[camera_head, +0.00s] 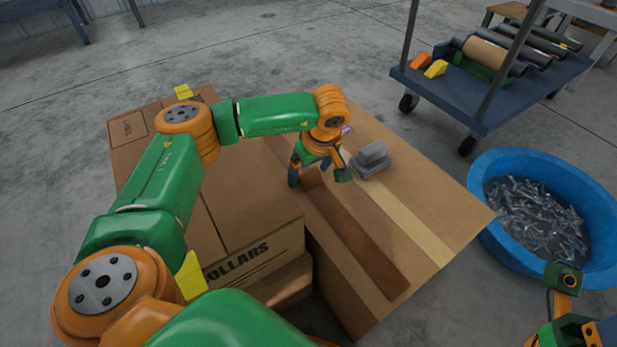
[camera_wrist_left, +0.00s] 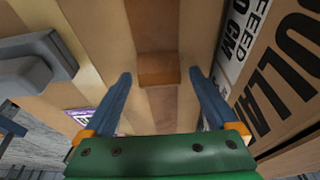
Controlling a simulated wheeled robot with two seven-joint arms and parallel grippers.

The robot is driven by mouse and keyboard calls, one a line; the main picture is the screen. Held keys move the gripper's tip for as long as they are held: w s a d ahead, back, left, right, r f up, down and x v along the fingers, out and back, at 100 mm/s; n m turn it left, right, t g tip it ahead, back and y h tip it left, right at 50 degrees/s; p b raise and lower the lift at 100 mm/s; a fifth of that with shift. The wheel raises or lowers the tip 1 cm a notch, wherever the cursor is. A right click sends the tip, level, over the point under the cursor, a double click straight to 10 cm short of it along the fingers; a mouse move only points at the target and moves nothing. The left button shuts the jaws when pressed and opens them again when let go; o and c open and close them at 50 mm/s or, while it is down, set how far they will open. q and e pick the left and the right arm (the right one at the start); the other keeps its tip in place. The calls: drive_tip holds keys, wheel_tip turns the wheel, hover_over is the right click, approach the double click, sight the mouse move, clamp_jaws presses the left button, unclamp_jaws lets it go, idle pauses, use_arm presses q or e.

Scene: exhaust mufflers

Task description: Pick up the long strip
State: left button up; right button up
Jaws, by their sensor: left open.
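A long brown strip (camera_head: 357,242) lies flat on top of a cardboard box, running from the box's middle toward its front edge. At its far end is a small brown block-like piece (camera_head: 312,178), which also shows in the left wrist view (camera_wrist_left: 160,70); I cannot tell whether it is part of the strip. My left gripper (camera_head: 318,176) is open, its fingers pointing down on either side of this piece. In the left wrist view the blue fingers (camera_wrist_left: 160,76) stand apart from it with gaps on both sides. Part of my right arm shows at the lower right; its jaws are not clear.
A grey block-shaped part (camera_head: 371,158) sits on the box right of the left gripper. A paler tape band (camera_head: 415,225) runs alongside the strip. A taller lettered carton (camera_head: 250,245) stands left. A blue tub (camera_head: 490,240) of metal pieces and a cart (camera_head: 470,95) are right.

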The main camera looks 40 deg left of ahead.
use_arm(q)
drive_tip(key=shift+f, duration=0.15)
drive_tip(key=shift+c, duration=0.2)
drive_tip(key=c, duration=1.4)
